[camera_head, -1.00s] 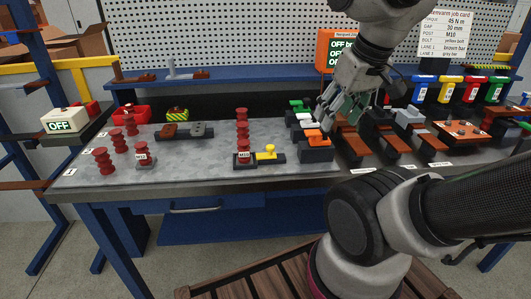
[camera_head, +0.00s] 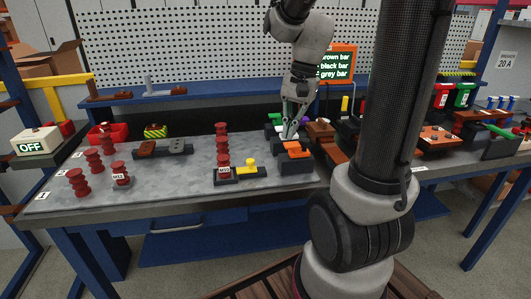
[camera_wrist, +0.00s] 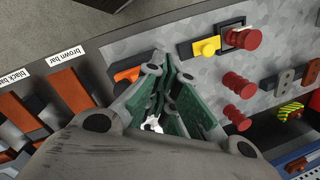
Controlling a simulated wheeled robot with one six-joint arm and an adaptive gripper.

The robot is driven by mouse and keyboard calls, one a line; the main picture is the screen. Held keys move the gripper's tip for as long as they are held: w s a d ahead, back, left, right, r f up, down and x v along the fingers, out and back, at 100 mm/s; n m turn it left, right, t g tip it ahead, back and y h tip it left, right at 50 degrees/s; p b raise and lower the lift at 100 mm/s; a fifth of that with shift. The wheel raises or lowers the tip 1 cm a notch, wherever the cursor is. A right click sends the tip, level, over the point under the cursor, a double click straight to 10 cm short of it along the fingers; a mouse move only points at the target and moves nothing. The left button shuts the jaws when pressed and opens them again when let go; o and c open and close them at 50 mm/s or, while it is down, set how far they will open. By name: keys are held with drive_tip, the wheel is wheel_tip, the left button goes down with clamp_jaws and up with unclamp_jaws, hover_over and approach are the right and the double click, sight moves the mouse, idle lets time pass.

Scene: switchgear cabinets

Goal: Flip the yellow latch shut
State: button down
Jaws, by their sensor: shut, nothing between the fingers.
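A yellow piece (camera_head: 251,166) with a raised knob sits on a dark base beside the red ribbed post labelled M10 (camera_head: 223,152). It also shows in the wrist view (camera_wrist: 207,46), near the top. I cannot tell whether it is the latch; no other yellow latch is clear. My gripper (camera_head: 290,134) is shut and empty, pointing down at a row of dark blocks with coloured tops. Its fingers (camera_wrist: 172,78) cover part of that row in the wrist view. An orange-topped block (camera_head: 295,148) is just in front of the fingertips; contact is unclear.
Brown bars (camera_wrist: 73,92) lie beside the row. More red ribbed posts (camera_head: 78,183) stand at the table's left. A box reading OFF (camera_head: 36,142) is at far left. A screen (camera_head: 337,63) lists brown, black and grey bars. The grey tabletop between posts is clear.

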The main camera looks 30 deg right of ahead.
drive_tip(key=w+m, duration=0.1)
drive_tip(key=m, duration=0.2)
drive_tip(key=w+a+m+y, duration=0.1)
drive_tip(key=m, duration=0.2)
drive_tip(key=w+a+r+m, duration=0.1)
drive_tip(key=w+m, duration=0.1)
drive_tip(key=m, duration=0.1)
drive_tip(key=shift+w+m, duration=0.1)
drive_tip(key=shift+m, duration=0.2)
drive_tip(key=x, duration=1)
drive_tip(key=shift+w, duration=0.1)
drive_tip(key=shift+a, duration=0.1)
